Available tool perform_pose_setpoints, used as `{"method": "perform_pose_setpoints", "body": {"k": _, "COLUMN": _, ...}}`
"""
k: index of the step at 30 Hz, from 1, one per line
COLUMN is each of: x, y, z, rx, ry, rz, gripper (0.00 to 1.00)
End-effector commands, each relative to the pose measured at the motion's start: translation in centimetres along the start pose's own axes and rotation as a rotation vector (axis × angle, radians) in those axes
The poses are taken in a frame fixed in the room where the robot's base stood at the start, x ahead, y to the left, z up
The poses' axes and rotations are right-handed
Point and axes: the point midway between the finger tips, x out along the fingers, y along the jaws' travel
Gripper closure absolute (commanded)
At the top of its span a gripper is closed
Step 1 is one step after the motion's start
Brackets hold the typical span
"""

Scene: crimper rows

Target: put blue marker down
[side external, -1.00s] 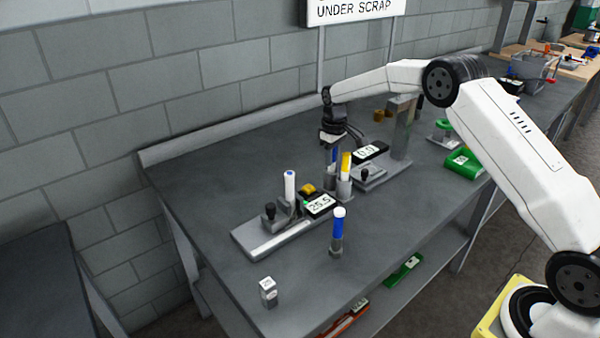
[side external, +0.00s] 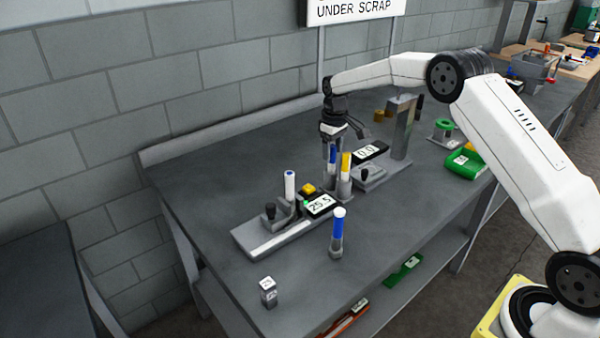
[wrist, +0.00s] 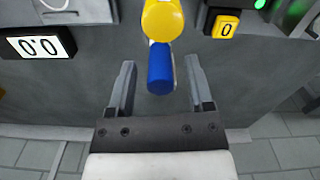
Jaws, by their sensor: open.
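The blue marker (side external: 332,156) stands upright beside the yellow marker (side external: 346,162) in the side view, its lower end in a grey holder. In the wrist view the blue marker (wrist: 160,72) lies between my two fingers, with a gap on each side, and the yellow marker (wrist: 163,18) is just beyond it. My gripper (side external: 344,138) is open around the top of the blue marker; its spread fingers also show in the wrist view (wrist: 159,88).
A display reading 25.5 (side external: 320,205) and one reading 0.0 (side external: 370,152) stand close by. A white-topped blue marker (side external: 339,222) stands in front, and a white one (side external: 290,186) at left. A grey post (side external: 401,130) rises to the right. The front left bench is mostly clear.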

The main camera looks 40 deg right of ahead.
Motion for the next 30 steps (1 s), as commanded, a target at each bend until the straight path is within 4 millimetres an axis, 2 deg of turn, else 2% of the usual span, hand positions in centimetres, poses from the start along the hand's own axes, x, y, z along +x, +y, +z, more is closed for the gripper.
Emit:
{"method": "perform_pose_setpoints", "body": {"k": 9, "x": -5.3, "y": 0.0, "z": -0.1, "rx": 0.000, "ry": 0.004, "rz": 0.002, "gripper": 0.34}}
{"method": "perform_pose_setpoints", "body": {"k": 16, "x": -8.4, "y": 0.0, "z": -0.1, "rx": 0.001, "ry": 0.002, "rz": 0.002, "gripper": 0.34}}
{"method": "perform_pose_setpoints", "body": {"k": 21, "x": -9.4, "y": 0.0, "z": 0.0, "rx": 0.001, "ry": 0.000, "rz": 0.001, "gripper": 0.34}}
{"method": "perform_pose_setpoints", "body": {"k": 30, "x": -9.7, "y": 0.0, "z": 0.0, "rx": 0.001, "ry": -0.001, "rz": 0.001, "gripper": 0.34}}
